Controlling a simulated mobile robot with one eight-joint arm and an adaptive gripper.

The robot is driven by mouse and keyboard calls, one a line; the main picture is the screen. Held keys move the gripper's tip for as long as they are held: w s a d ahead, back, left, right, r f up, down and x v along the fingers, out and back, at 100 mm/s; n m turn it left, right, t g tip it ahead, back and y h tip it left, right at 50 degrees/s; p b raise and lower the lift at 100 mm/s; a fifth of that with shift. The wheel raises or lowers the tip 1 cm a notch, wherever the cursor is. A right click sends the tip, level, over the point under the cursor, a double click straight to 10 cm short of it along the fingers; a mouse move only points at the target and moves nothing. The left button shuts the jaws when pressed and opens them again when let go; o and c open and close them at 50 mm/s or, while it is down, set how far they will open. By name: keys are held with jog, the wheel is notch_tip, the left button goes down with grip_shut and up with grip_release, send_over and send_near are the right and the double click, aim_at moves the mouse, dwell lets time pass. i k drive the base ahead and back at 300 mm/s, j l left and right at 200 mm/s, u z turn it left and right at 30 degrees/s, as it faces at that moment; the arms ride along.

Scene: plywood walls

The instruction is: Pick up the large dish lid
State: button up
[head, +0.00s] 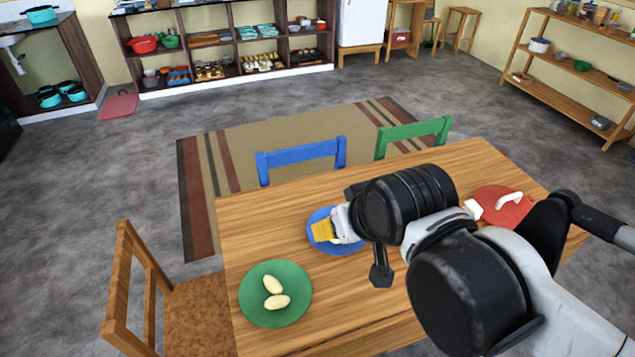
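A red lid-like piece (508,216) with a white handle lies on the wooden table (262,222) at the right. I take it to be the large dish lid; part of its near side is hidden behind my arm. My gripper (366,232) is over the middle of the table, beside and partly over the blue plate (323,243), well left of the red piece. Its dark finger parts show, but my wrist hides much of it. I see nothing clearly held in it, and its opening is unclear.
A yellow piece (322,231) is on the blue plate. A green plate (258,307) holds two pale oval items (275,293). Blue (303,152) and green (415,132) chairs stand at the far side, a wooden chair (150,290) at the left. Shelves (570,90) line the walls.

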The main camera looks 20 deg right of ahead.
aim_at(508, 203)
jog(key=z, duration=1.9)
jog(key=i+l+u, duration=0.4)
jog(key=l, duration=0.2)
jog(key=i+l+u, duration=0.45)
jog(key=l, duration=0.25)
jog(key=l+u, duration=0.2)
jog(key=l, duration=0.15)
jog(key=i+l+u, duration=0.2)
jog(key=l, duration=0.25)
